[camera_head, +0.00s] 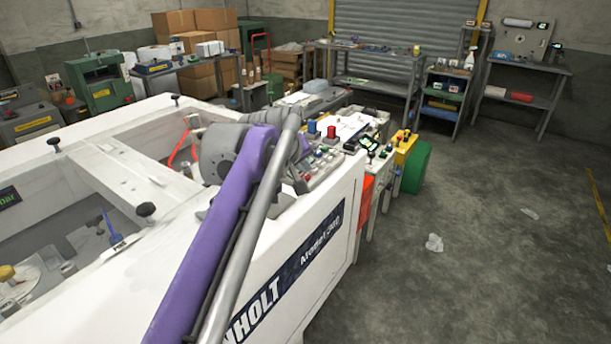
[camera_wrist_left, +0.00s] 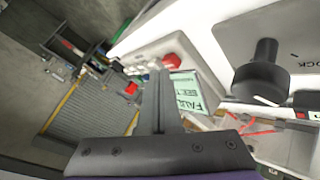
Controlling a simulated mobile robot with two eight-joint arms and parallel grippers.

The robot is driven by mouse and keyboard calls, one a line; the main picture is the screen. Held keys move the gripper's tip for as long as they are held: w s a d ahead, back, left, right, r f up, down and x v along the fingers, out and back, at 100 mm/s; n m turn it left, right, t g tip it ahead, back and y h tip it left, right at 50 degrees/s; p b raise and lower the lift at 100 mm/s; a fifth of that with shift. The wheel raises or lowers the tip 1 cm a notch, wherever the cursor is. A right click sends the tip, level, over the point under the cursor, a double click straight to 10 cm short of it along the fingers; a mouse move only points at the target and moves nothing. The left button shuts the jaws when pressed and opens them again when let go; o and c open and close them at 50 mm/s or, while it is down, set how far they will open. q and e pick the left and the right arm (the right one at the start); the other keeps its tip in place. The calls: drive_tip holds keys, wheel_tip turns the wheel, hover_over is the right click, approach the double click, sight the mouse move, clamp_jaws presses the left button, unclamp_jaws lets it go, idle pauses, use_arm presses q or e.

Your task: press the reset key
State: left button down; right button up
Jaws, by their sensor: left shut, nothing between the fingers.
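My left gripper (camera_wrist_left: 160,72) is shut and empty, its fingers pointing toward the machine's control panel in the left wrist view. A lit pale-green screen (camera_wrist_left: 187,92) with partly readable "FAULT SEE" text is just right of the fingers. A red button (camera_wrist_left: 172,61) is beyond the fingertips. In the head view, the panel keys (camera_head: 322,168) lie right of my purple arm's grey wrist, which hides part of the panel. I cannot tell which key is the reset key, nor whether the fingers touch anything. My right gripper is not in view.
A large black knob (camera_wrist_left: 262,75) stands right of the screen in the left wrist view. In the head view, a red button (camera_head: 332,132) and a blue button (camera_head: 311,127) rise behind the keys. The white machine (camera_head: 335,225) fills the left; open floor (camera_head: 480,230) is right.

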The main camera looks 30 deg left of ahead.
use_arm(q)
drive_tip(key=shift+f, duration=0.45)
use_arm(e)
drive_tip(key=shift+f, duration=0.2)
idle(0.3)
use_arm(q)
drive_tip(key=shift+r, duration=0.15)
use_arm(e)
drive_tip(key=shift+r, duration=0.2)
use_arm(q)
drive_tip(key=shift+r+p, duration=0.4)
drive_tip(key=shift+r, duration=0.3)
drive_tip(key=shift+w, duration=0.1)
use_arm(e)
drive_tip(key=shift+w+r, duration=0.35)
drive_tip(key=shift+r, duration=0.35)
use_arm(q)
drive_tip(key=shift+r, duration=0.1)
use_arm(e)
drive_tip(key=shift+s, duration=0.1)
